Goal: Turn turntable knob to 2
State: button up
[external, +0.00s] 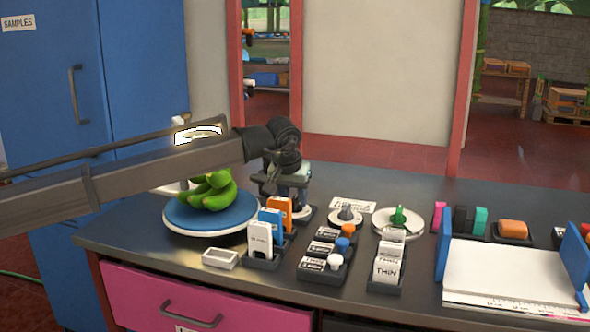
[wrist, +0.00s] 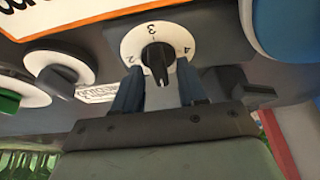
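A black knob (wrist: 158,60) sits on a white round dial (wrist: 137,42) in the wrist view. The numbers 2, 3 and 4 show on the dial, with 3 at the top of the picture. The knob's narrow end points down between my fingers; I cannot tell its exact setting. My gripper (wrist: 160,88) is open, its two fingers on either side of the knob with gaps beside it. In the external view my gripper (external: 290,190) is low over the bench and hides most of the dial. The blue turntable (external: 200,222) stands left of it, bearing green bananas (external: 211,190).
A grey knob (external: 347,213) and a green knob (external: 398,215) on white discs stand to the right. Card holders, with an orange card (external: 280,212) and a white card (external: 260,238), stand close in front of my gripper. A white tray (external: 221,258) lies near the front edge.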

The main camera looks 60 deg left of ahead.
grip_shut()
jog(key=shift+s+a+m+t+h, duration=0.1)
jog(key=shift+m+t+h, duration=0.2)
jog(key=shift+m, duration=0.85)
jog(key=shift+m+t+h, duration=0.2)
jog(key=shift+m+h, duration=0.2)
jog(key=shift+m, duration=0.75)
jog(key=shift+o, duration=0.3)
grip_release()
jog(key=shift+r, duration=0.1)
jog(key=v, duration=1.3)
jog(key=shift+r, duration=0.3)
